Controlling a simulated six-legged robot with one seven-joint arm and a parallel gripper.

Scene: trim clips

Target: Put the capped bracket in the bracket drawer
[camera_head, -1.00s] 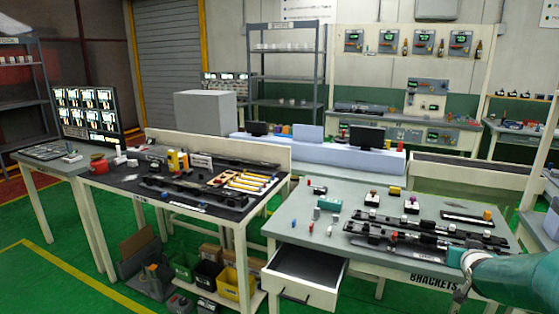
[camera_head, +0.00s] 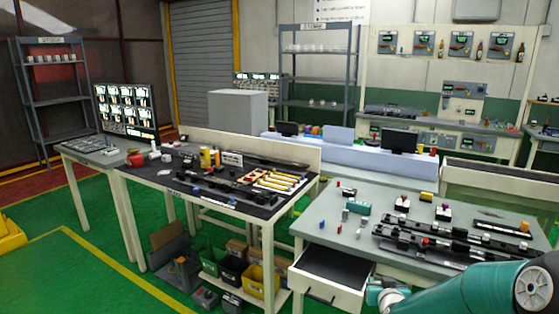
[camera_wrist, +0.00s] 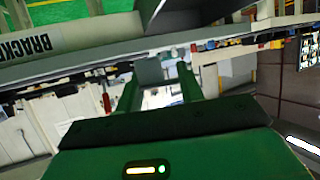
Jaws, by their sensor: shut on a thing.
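My gripper (camera_head: 374,292) is low in front of the grey table, beside the right end of the open bracket drawer (camera_head: 334,292). The drawer's dark inside looks empty. In the wrist view my gripper (camera_wrist: 160,76) has its two green fingers around a small grey piece (camera_wrist: 150,71), which I take for the capped bracket. Its cap cannot be made out. In the head view the held piece is hidden or too small to tell.
Black rails (camera_head: 440,245) and several small capped parts lie on the grey table (camera_head: 335,240) above the drawer. A dark-topped table (camera_head: 230,200) stands to the left, with coloured bins (camera_head: 233,270) beneath. Green floor (camera_head: 90,270) is free at front left.

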